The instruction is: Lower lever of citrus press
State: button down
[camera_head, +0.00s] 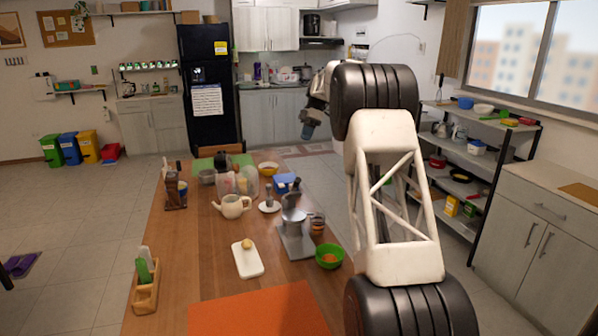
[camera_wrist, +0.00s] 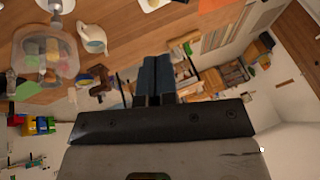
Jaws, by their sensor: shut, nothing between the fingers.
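The citrus press (camera_head: 294,218) appears to be the grey metal device standing on a flat grey base on the wooden table, right of the teapot. A dark grey part, perhaps its lever, rises at its top; its exact angle is too small to tell. My gripper (camera_head: 307,131) hangs in the air beyond and above the press, apart from it, partly behind my arm. In the wrist view my gripper (camera_wrist: 155,66) shows two blue fingers together, with nothing between them. I cannot make out the press for certain in the wrist view.
A white teapot (camera_head: 232,206) stands left of the press, and it also shows in the wrist view (camera_wrist: 93,40). A green bowl (camera_head: 329,257) and a white board (camera_head: 247,259) with a yellow item are near the press. An orange mat (camera_head: 258,312) lies in front. The left table area is mostly clear.

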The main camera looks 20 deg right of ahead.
jog(key=shift+f, duration=0.1)
dwell(0.3)
jog(key=shift+s+d+x, duration=0.1)
jog(key=shift+s+x, duration=0.25)
jog(key=shift+x, duration=1.85)
jog(key=shift+s+d+x, duration=0.1)
jog(key=shift+s+x, duration=0.25)
jog(key=shift+x, duration=1.85)
jog(key=shift+s+x, duration=0.35)
jog(key=shift+x, duration=1.85)
jog(key=shift+s, duration=0.15)
